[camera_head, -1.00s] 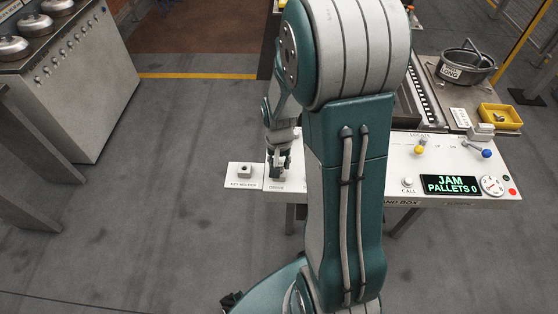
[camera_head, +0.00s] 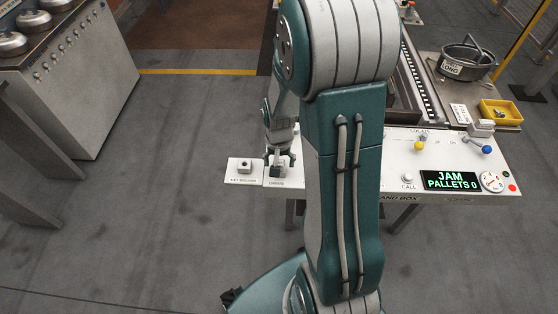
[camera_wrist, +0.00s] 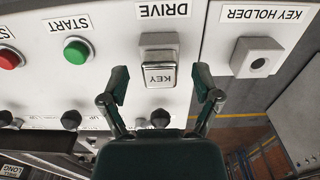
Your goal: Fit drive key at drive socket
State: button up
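The drive key (camera_wrist: 160,70), a silver block marked KEY, sits at the drive socket under the DRIVE label (camera_wrist: 164,10) in the wrist view, which shows the panel upside down. Its shaft and the socket's hole are hidden beneath it. My gripper (camera_wrist: 161,84) is open, with one finger on each side of the key and a visible gap to both. In the head view, my gripper (camera_head: 278,158) is at the left end of the panel, over the drive socket. The key holder (camera_wrist: 257,59) beside it shows an empty round hole; it also appears in the head view (camera_head: 244,166).
A green START button (camera_wrist: 77,51) and a red button (camera_wrist: 9,58) are on the same panel, with several black knobs near my gripper. The display (camera_head: 451,181) reads JAM, PALLETS 0. Open floor lies left of the panel.

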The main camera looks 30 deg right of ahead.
notch_tip(320, 180, up, 12)
dwell(0.6)
dwell(0.5)
